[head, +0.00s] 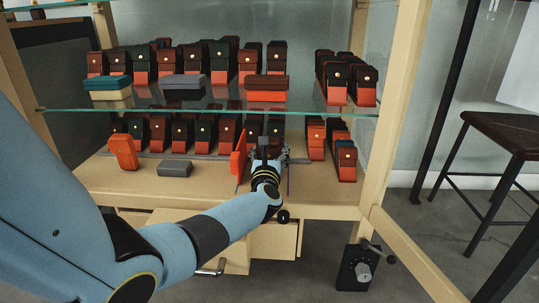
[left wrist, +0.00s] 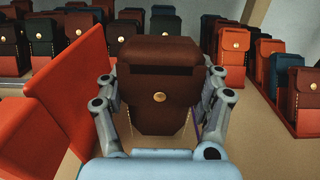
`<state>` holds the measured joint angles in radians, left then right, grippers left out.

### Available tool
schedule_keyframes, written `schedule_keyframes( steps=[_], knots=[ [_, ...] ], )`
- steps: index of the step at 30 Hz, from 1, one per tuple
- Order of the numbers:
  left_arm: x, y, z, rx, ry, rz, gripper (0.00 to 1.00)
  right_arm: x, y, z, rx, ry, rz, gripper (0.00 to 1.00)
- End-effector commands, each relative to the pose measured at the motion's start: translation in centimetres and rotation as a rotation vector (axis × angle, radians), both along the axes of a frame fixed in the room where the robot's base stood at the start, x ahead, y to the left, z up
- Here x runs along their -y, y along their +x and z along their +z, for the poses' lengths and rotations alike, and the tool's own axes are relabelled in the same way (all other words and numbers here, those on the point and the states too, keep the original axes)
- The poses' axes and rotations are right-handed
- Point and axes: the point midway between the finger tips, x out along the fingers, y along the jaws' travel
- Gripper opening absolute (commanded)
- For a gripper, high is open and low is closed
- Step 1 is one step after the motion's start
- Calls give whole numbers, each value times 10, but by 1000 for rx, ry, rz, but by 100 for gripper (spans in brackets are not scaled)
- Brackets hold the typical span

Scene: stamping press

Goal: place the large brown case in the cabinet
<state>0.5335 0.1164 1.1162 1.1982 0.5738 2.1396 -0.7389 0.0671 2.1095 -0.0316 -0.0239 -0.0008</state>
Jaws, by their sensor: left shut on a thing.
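The large brown case (left wrist: 160,62), dark brown with a flap and a brass button, stands upright between the fingers of my left gripper (left wrist: 161,92) in the left wrist view. The gripper is shut on its sides. In the head view my left gripper (head: 268,160) reaches onto the lower wooden shelf of the cabinet (head: 330,205), below the glass shelf (head: 210,109). There the case is mostly hidden behind the gripper. I cannot tell whether its base touches the shelf. My right gripper is not in view.
An orange-red panel-like piece (head: 239,156) stands close left of the gripper. Orange and blue cases (head: 345,158) stand close on the right. A row of cases stands behind. An orange case (head: 124,152) and a grey block (head: 175,169) sit at the shelf's front left.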

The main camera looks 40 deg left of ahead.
Motion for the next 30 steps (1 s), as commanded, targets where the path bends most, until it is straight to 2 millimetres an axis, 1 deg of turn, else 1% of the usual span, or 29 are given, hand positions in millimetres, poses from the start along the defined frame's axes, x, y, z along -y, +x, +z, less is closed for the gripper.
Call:
schedule_keyframes(
  steps=[10, 11, 16, 17, 26, 28, 30],
  knots=[
    [0, 0, -2, 0, 0, 0, 36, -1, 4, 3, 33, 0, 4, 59],
    [0, 0, -2, 0, 0, 0, 70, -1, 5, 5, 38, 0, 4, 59],
    [0, 0, -1, 0, 0, 0, 92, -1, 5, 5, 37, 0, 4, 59],
    [0, 0, -1, 0, 0, 0, 93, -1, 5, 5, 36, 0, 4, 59],
    [0, 0, 0, 1, 1, 0, 93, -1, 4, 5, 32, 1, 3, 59],
    [0, 0, 3, 1, 0, 0, 93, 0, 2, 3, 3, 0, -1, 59],
    [5, -7, 2, 1, -2, 0, 93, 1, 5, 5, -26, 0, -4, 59]
  ],
)
